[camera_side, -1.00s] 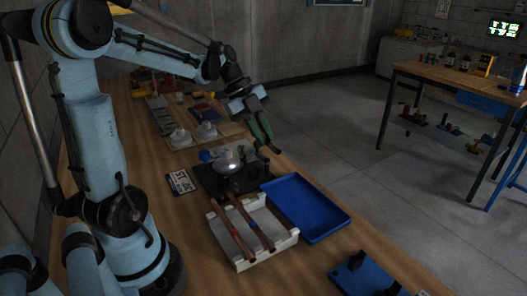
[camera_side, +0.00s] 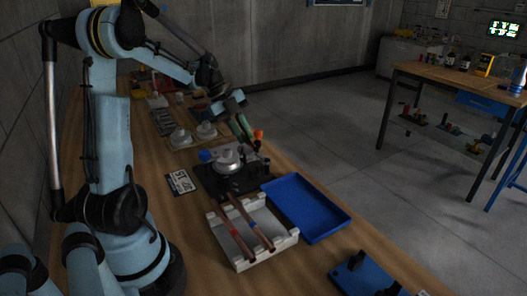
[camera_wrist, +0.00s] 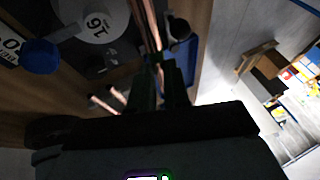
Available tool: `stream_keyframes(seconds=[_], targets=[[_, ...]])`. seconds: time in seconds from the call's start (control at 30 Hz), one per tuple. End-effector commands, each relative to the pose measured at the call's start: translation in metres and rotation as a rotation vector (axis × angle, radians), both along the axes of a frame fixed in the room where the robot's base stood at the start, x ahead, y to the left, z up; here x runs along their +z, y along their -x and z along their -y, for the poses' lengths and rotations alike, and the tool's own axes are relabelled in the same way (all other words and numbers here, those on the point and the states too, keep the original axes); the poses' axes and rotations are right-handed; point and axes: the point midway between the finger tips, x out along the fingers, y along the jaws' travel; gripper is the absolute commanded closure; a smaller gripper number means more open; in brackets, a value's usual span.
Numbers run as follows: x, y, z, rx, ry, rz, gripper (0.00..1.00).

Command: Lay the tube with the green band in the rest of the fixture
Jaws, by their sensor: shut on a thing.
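My gripper (camera_side: 249,137) is in the air above the far right side of the black bench device, its greenish fingers angled down. In the wrist view my gripper (camera_wrist: 160,78) is shut on a copper tube (camera_wrist: 152,30), which runs up the picture from between the fingers. An orange tube end (camera_side: 258,134) shows at the fingertips in the side view. The black device (camera_side: 210,180) carries a round silver disc (camera_side: 228,160) and a blue knob (camera_side: 205,156). A blue plate with black uprights (camera_side: 345,280) lies at the front right.
A white rack (camera_side: 245,264) holds two copper tubes, one with a red band (camera_side: 235,232) and one with a blue band (camera_side: 257,232). An empty blue tray (camera_side: 305,208) is beside it. A label plate (camera_side: 180,182) lies left of the device.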

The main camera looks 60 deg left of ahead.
Motion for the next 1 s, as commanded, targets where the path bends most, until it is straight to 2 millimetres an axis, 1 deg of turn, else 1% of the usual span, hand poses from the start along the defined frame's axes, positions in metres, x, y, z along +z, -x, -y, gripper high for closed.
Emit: stream_keyframes(seconds=[0.3, 0.5, 0.7, 1.0], targets=[[-0.028, 0.000, 0.000, 0.000, 0.000, 0.000, 1.00], [-0.042, 0.000, 0.000, 0.000, 0.000, 0.000, 1.00], [-0.050, 0.000, 0.000, 0.000, 0.000, 0.000, 1.00], [-0.051, 0.000, 0.000, 0.000, 0.000, 0.000, 1.00]])
